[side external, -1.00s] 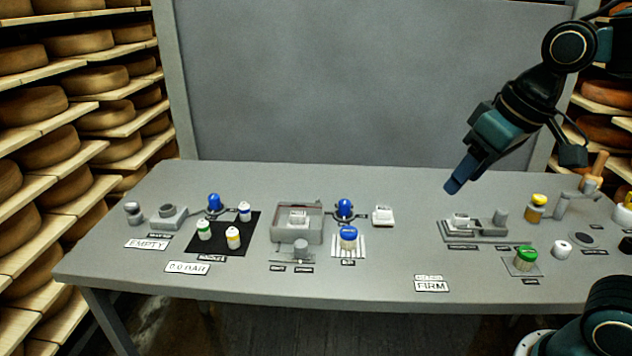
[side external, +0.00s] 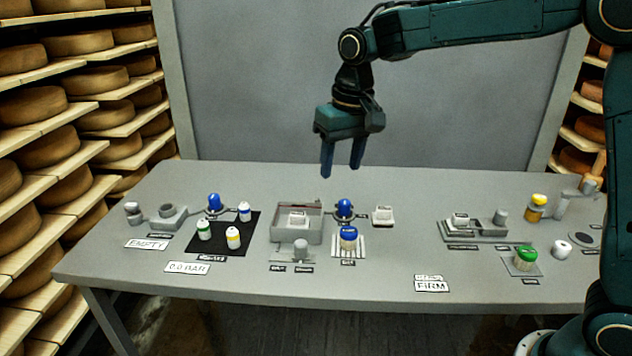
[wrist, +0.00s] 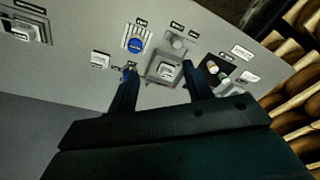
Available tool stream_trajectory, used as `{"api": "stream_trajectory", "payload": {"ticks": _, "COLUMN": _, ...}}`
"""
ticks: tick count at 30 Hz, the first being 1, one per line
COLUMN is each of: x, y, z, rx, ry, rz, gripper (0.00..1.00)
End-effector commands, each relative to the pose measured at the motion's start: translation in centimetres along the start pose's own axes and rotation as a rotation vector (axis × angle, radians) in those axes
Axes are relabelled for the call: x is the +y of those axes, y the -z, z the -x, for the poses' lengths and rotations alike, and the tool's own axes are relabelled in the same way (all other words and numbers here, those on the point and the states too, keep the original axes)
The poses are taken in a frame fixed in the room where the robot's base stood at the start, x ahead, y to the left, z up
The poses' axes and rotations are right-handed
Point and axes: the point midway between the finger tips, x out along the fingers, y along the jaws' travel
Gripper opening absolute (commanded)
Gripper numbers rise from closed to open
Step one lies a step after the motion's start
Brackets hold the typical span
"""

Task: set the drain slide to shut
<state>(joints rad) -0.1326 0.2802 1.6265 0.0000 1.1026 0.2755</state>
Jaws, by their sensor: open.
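A small grey slide with an upright knob (side external: 300,249), which looks like the drain slide, is at the front of the grey open basin (side external: 283,234). Two dark labels lie before it, too small to read. The knob also shows in the wrist view (wrist: 178,43), beyond the basin. I cannot tell which end is shut. My gripper (side external: 342,172) is open and empty, pointing down, above and behind the basin. In the wrist view the basin shows between my fingers (wrist: 158,68), with the knob farther out.
A white block sits in the basin. Blue-topped valves (side external: 344,208) (side external: 214,203) stand near it. A blue-capped jar (side external: 348,238) is right of the slide. Several small bottles stand on a black mat (side external: 208,246) to the left.

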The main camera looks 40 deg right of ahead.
Motion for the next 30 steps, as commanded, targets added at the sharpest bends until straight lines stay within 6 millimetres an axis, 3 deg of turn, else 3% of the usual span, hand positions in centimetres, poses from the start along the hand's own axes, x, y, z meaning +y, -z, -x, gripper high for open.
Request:
{"api": "stream_trajectory", "payload": {"ticks": 6, "x": -2.1, "y": 3.3, "z": -4.3, "rx": -0.06, "ry": -0.016, "rz": -0.023, "gripper": 0.5}}
{"api": "stream_trajectory", "payload": {"ticks": 15, "x": -4.2, "y": 5.9, "z": -9.2, "rx": -0.116, "ry": -0.035, "rz": -0.047, "gripper": 0.5}}
{"api": "stream_trajectory", "payload": {"ticks": 30, "x": -4.5, "y": 6.3, "z": -10.6, "rx": -0.128, "ry": -0.04, "rz": -0.053, "gripper": 0.5}}
